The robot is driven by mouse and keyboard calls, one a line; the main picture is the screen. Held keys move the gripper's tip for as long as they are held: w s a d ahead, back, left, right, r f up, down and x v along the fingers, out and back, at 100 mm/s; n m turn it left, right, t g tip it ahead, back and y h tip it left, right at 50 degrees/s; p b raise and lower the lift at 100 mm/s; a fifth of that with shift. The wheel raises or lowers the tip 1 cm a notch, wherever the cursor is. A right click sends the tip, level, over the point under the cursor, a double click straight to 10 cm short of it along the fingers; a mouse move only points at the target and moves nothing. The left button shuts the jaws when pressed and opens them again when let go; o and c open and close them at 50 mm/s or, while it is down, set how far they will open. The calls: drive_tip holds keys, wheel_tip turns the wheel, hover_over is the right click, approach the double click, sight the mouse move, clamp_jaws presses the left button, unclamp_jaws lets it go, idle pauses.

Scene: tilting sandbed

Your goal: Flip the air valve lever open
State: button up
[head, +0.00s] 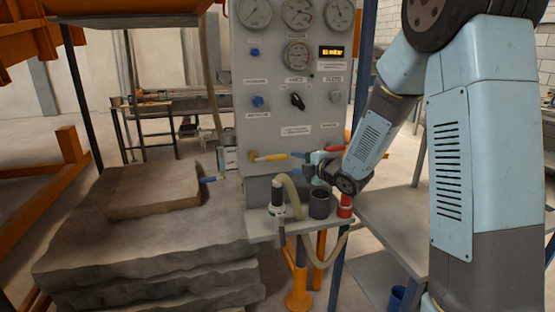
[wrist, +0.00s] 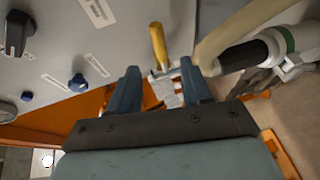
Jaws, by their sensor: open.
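A yellow lever (head: 270,157) sticks out to the right from a brass valve on the lower left of the grey panel (head: 290,125). A red lever (head: 335,148) shows at the panel's lower right, partly hidden by my arm. The labels are too small to tell which is the air valve. My gripper (head: 302,162) is in front of the lower panel, just right of the yellow lever. In the wrist view my gripper (wrist: 161,74) has its fingers apart with nothing gripped. The yellow lever (wrist: 158,45) lies just beyond the gap between the fingertips; contact is not clear.
Below my gripper, a small shelf (head: 262,228) holds a hose nozzle (head: 277,195), a dark cup (head: 319,204) and a red-topped item (head: 345,205). Knobs (head: 297,101) and gauges sit higher on the panel. A sand block (head: 155,190) with a blue handle (head: 208,180) stands left.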

sight(279, 159)
drive_tip(key=x, duration=1.1)
drive_tip(key=shift+w+a, duration=0.1)
drive_tip(key=shift+w, duration=0.05)
drive_tip(key=shift+f, duration=0.1)
clamp_jaws()
